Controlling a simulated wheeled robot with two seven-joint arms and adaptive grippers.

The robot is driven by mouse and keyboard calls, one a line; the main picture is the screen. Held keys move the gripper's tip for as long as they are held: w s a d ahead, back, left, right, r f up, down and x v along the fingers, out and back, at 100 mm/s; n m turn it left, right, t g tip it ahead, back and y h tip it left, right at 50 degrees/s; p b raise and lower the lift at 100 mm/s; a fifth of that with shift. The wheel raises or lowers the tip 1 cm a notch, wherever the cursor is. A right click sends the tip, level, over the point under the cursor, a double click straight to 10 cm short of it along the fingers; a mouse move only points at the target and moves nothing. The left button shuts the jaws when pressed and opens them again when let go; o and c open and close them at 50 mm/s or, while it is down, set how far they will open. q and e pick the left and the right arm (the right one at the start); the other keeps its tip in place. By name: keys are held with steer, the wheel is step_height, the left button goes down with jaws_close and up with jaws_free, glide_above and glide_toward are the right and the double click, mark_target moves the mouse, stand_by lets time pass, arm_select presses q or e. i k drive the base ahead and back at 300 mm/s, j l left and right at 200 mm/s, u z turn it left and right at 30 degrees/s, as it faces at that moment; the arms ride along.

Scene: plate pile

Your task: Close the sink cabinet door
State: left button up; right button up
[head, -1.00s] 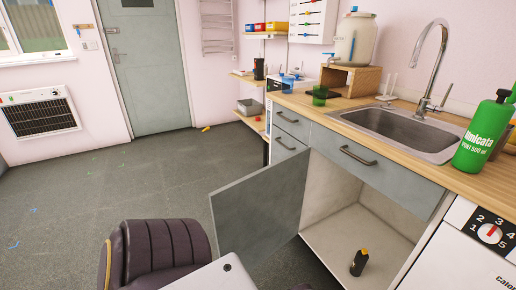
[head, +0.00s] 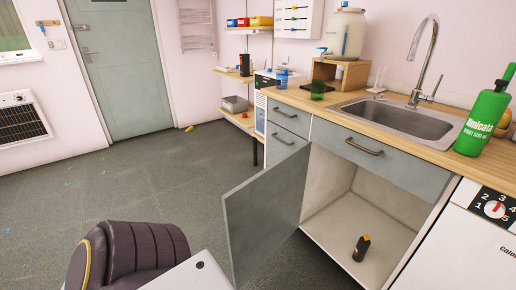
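The sink cabinet door (head: 264,215) is a grey panel standing wide open in the head view. It swings out to the left from its hinged side and reaches toward the lower middle of the picture. The open sink cabinet (head: 330,225) shows a pale, bare interior. A small dark bottle with a yellow top (head: 361,248) stands on the cabinet floor near the front, inside the opening. The sink (head: 400,122) is set in the wooden counter above. Neither of my grippers is in view.
A dark ribbed, chair-like shape (head: 130,252) and a white flat surface (head: 190,275) lie left of the door's lower edge. Closed drawers (head: 288,118) adjoin the opening on the left. A white appliance (head: 475,245) stands on the right.

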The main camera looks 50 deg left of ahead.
mark_target(260, 214)
steer(key=k+j, duration=0.15)
steer(key=j, duration=0.2)
steer(key=k+j, duration=0.15)
steer(key=j, duration=0.25)
steer(key=k+j, duration=0.15)
steer(key=j, duration=0.2)
steer(key=k+j+z, duration=0.1)
steer(key=j, duration=1.35)
steer(key=i+j, duration=0.15)
steer(key=j, duration=0.25)
